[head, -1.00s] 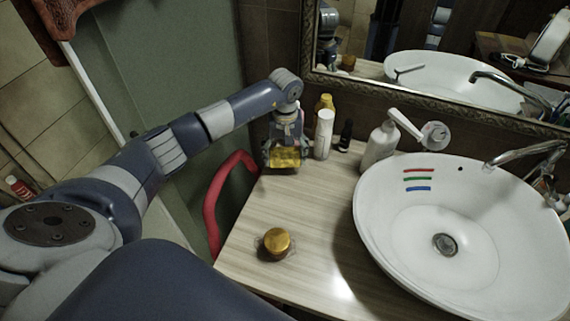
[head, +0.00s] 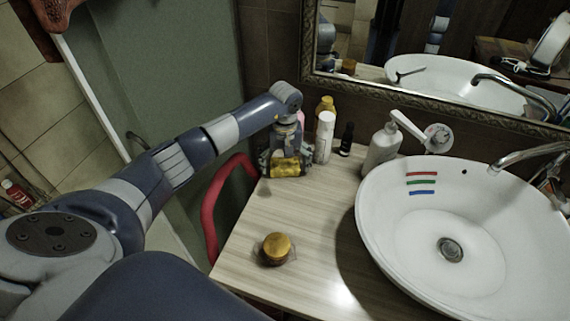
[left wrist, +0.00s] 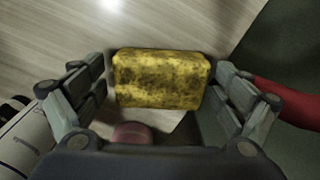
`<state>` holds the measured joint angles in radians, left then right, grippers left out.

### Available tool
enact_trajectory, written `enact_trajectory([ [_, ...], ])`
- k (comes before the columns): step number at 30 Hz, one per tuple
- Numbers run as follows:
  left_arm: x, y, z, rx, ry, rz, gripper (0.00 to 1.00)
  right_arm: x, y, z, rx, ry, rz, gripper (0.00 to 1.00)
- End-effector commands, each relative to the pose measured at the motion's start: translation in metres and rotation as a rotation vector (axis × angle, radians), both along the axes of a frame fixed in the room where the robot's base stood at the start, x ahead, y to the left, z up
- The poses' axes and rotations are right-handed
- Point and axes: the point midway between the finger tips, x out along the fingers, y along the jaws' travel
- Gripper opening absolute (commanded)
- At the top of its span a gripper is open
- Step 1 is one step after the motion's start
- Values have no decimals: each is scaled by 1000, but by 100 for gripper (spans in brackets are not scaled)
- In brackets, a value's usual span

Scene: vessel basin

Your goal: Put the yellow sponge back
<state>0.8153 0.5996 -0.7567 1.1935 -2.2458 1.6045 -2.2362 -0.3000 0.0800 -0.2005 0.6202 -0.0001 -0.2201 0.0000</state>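The yellow sponge (head: 284,170) is at the back left corner of the wooden counter, mottled with dark spots. It also shows in the left wrist view (left wrist: 161,80), where it lies crosswise between the fingers. My left gripper (head: 285,163) is low over that corner with a finger on each side of the sponge. In the left wrist view the fingers (left wrist: 161,82) are spread, with a narrow gap at each end of the sponge. I cannot tell exactly what supports the sponge underneath. My right gripper is not in view.
A white bottle (head: 325,137), a yellow bottle (head: 326,103) and a small dark bottle (head: 346,139) stand right of the gripper. A soap dispenser (head: 382,148) stands by the white basin (head: 362,225). A gold-lidded jar (head: 276,247) sits at the front. A red bar (head: 208,205) runs beside the counter.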

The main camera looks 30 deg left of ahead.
Motion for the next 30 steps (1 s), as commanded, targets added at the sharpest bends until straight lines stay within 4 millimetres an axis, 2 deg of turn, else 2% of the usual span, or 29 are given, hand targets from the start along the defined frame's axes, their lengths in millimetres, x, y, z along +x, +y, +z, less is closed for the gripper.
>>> enact_trajectory([
  [8,0,0,0,0,0,0,94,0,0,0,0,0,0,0],
  [12,0,-1,6,-1,1,0,94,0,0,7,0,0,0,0],
  [24,0,0,91,2,-2,0,94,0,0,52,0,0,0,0],
  [30,0,0,117,1,-1,0,94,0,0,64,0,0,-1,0],
])
